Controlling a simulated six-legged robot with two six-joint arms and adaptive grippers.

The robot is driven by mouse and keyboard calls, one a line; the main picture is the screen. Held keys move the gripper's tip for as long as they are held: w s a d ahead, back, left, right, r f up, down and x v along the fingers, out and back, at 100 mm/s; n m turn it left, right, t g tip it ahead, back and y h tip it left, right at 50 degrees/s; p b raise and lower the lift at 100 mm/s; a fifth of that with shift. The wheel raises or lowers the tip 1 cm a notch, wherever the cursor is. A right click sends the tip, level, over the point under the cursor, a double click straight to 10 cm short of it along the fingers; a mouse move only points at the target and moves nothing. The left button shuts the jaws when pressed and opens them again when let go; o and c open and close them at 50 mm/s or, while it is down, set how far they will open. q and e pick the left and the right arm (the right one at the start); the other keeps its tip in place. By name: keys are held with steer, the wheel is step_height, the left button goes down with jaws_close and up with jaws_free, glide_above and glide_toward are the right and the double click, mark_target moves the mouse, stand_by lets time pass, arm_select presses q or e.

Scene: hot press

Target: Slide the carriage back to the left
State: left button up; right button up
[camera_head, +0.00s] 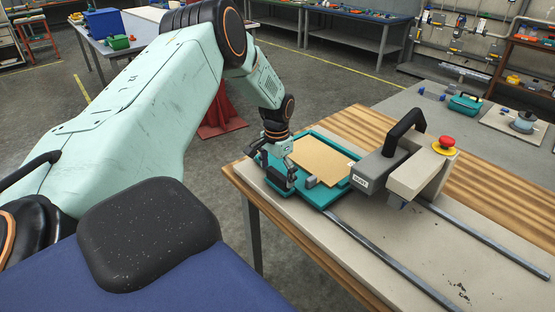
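The hot press stands on the table. Its teal frame (322,195) holds a tan board (320,159) at the left end of the two rails. A beige arm block (420,170) with a dark grey head (373,171), a black handle (405,129) and a red button (447,141) stands right of the board. I cannot tell which of these parts is the carriage. My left gripper (279,175) points down at the left edge of the teal frame. Its fingers are dark and small, so its opening and any contact are unclear. My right gripper is out of view.
Two metal rails, a near one (390,262) and a far one (485,238), run toward the lower right over bare tabletop. A teal box (465,104) and a board with a round part (522,122) lie farther back. A red stand (220,120) is behind my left arm.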

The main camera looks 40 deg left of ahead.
arm_select(q)
steer(key=shift+s+d, duration=0.1)
steer(key=shift+s, duration=0.05)
steer(key=shift+r, duration=0.3)
step_height(320, 180, up, 11)
steer(key=shift+r, duration=0.15)
stand_by(0.4)
step_height(320, 180, down, 12)
steer(key=shift+d, duration=0.15)
stand_by(0.4)
steer(key=shift+d, duration=0.1)
